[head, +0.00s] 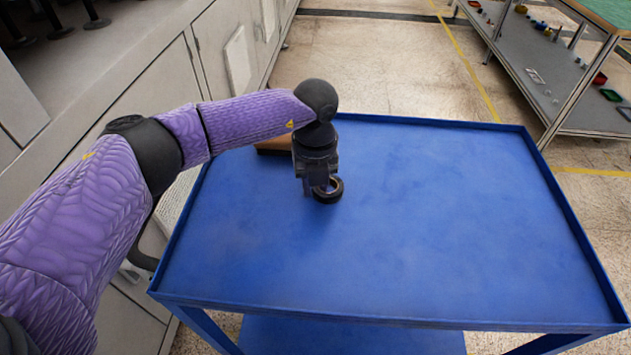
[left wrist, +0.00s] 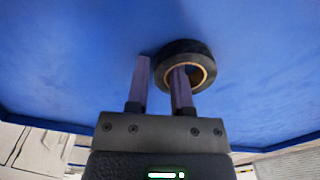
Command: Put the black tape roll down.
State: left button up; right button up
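The black tape roll (head: 328,196), with a pale brown core, is low at the blue cart top (head: 440,210), left of its middle. It lies nearly flat and appears to rest on the surface. My left gripper (head: 313,186) points down at it. In the left wrist view, the roll (left wrist: 207,73) has one finger in its hole and the other outside its wall. The gap between the fingers (left wrist: 161,75) looks wider than the wall, so the gripper appears open around it. Contact is hard to make out. My right gripper is out of view.
A brown object (head: 273,146) sits behind my left wrist on the cart, partly hidden. The cart has a raised rim (head: 575,215), and its right and front areas are clear. Grey cabinets (head: 225,50) stand to the left. A shelf rack (head: 540,75) with small items stands far right.

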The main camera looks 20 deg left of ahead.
pick_arm(q)
jog(key=shift+o, duration=1.2)
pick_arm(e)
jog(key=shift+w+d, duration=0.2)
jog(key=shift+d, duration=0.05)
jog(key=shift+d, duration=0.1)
pick_arm(q)
notch_tip(320, 180, up, 12)
jog(key=p, duration=0.4)
jog(key=shift+r, duration=0.15)
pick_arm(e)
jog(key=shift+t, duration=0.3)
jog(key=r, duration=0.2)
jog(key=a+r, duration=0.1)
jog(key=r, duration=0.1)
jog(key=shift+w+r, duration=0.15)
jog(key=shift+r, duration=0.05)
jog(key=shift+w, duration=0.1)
